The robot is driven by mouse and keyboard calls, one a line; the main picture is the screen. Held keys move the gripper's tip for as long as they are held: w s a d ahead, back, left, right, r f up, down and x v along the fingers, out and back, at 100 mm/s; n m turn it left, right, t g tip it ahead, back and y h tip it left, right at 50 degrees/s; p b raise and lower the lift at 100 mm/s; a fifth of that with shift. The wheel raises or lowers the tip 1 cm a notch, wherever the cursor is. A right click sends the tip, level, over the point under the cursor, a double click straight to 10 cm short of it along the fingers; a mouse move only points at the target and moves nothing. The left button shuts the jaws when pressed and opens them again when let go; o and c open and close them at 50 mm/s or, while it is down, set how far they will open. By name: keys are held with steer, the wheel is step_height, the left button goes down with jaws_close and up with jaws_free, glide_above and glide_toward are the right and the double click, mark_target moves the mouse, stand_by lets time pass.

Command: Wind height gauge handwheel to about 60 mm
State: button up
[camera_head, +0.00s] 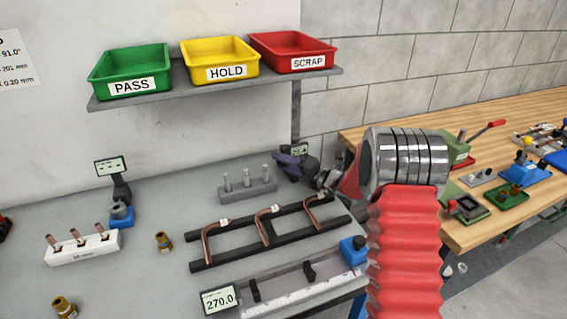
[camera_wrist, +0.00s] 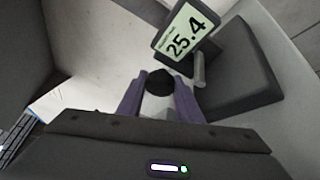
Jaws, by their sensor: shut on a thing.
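The height gauge's display (camera_wrist: 184,34) reads 25.4 in the wrist view, tilted in the picture. A small grey post (camera_wrist: 199,70) stands below it, beside a dark block (camera_wrist: 240,70). My gripper (camera_wrist: 159,76) has purple fingers, shut on a dark round knob (camera_wrist: 159,84), which looks like the handwheel. The fingers hide its sides. In the head view, my gripper (camera_head: 291,161) is at the back right of the grey bench, and the small gauge display (camera_head: 300,149) shows just behind it. My arm and gripper hide most of the gauge there.
A grey block with pegs (camera_head: 247,188) stands just left of my gripper. Bent copper tubes on a black rack (camera_head: 265,232) lie in front. A measuring rail with a 270.0 display (camera_head: 220,299) is nearer. Above is a shelf (camera_head: 215,88) with green, yellow and red trays.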

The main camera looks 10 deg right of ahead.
steer(key=shift+d+f+m+t+y, duration=0.15)
steer(key=shift+m+t+y, duration=0.15)
steer(key=shift+m, duration=0.5)
steer(key=o, duration=0.7)
steer(key=shift+o, duration=0.2)
